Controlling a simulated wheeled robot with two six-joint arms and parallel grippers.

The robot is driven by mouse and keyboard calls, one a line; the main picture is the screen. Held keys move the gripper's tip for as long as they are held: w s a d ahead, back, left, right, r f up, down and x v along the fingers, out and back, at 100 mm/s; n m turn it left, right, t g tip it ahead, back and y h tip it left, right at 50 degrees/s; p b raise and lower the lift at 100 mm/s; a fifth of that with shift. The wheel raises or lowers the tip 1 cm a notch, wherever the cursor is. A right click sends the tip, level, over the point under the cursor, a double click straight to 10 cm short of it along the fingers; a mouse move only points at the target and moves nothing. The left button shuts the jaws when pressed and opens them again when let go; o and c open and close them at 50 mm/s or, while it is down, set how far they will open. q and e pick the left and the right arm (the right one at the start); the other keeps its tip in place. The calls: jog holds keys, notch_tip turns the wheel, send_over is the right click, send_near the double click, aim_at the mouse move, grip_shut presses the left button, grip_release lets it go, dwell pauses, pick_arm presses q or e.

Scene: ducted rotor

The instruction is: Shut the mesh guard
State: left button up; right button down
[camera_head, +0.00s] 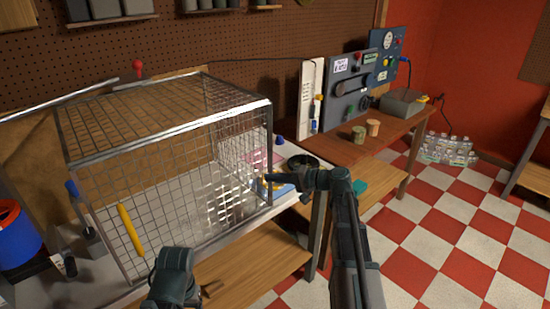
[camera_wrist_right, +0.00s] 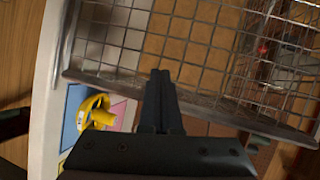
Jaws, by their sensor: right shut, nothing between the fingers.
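The mesh guard (camera_head: 165,120) is a wire cage with a grey metal frame on the bench at the left. A yellow handle (camera_head: 131,229) stands upright near the left edge of its front mesh. I cannot tell whether the front panel is fully closed. My right gripper (camera_head: 268,180) is shut and empty beside the cage's front right post. In the right wrist view, its fingertips (camera_wrist_right: 160,76) are close to a frame bar and the mesh (camera_wrist_right: 195,45); contact is unclear. My left gripper (camera_head: 208,291) is low in front of the cage, mostly hidden by its wrist.
A coloured card (camera_head: 284,187) with a yellow ring-shaped piece (camera_wrist_right: 96,111) lies right of the cage. A blue-handled tool (camera_head: 80,205) and a red-blue container (camera_head: 18,235) stand at the left. A wooden bench (camera_head: 350,148) with panels and cups is behind.

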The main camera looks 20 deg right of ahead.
jog(key=w+d+r+m+t+b, duration=0.1)
jog(key=d+r+m+t+b, duration=0.2)
jog(key=d, duration=0.9)
pick_arm(q)
jog(key=shift+d+f+p, duration=0.35)
jog(key=shift+f+p, duration=0.4)
jog(key=shift+f, duration=0.15)
pick_arm(e)
jog(key=w+a+t, duration=0.1)
jog(key=w+a, duration=0.6)
jog(key=a, duration=0.2)
jog(key=shift+r+h, duration=0.15)
jog(key=shift+h, duration=0.25)
jog(key=shift+a, duration=0.1)
